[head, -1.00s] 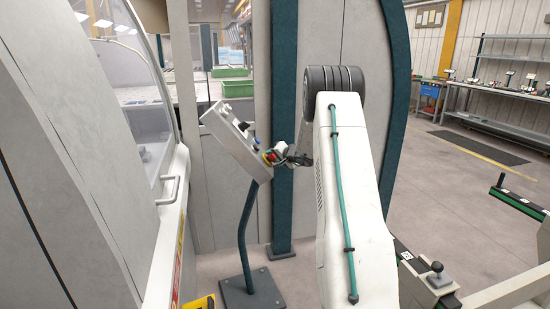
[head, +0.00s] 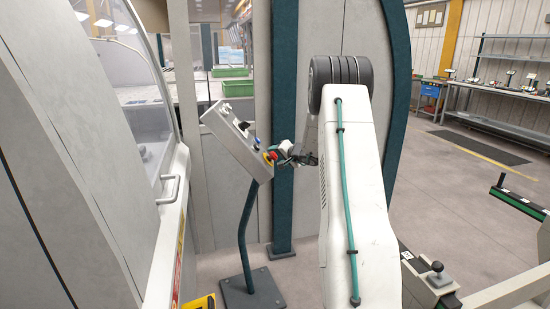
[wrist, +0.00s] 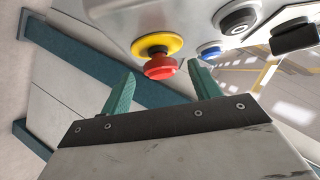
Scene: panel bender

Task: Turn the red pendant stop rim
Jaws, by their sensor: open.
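The red pendant stop (wrist: 160,68) is a round red button on a yellow collar (wrist: 157,46) in the wrist view. It also shows in the head view (head: 271,155) at the lower end of the grey slanted pendant panel (head: 228,138). My gripper (wrist: 160,82) is open, its two teal fingers apart. The red rim lies just beyond the gap between the fingertips, and nothing is held. In the head view my gripper (head: 283,154) is small, just right of the stop, and partly hidden by my arm.
A blue button (wrist: 209,49) and a black round control (wrist: 239,17) sit near the stop on the panel. The pendant stands on a teal post with a dark base plate (head: 252,288). The machine's door handle (head: 169,189) is at left.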

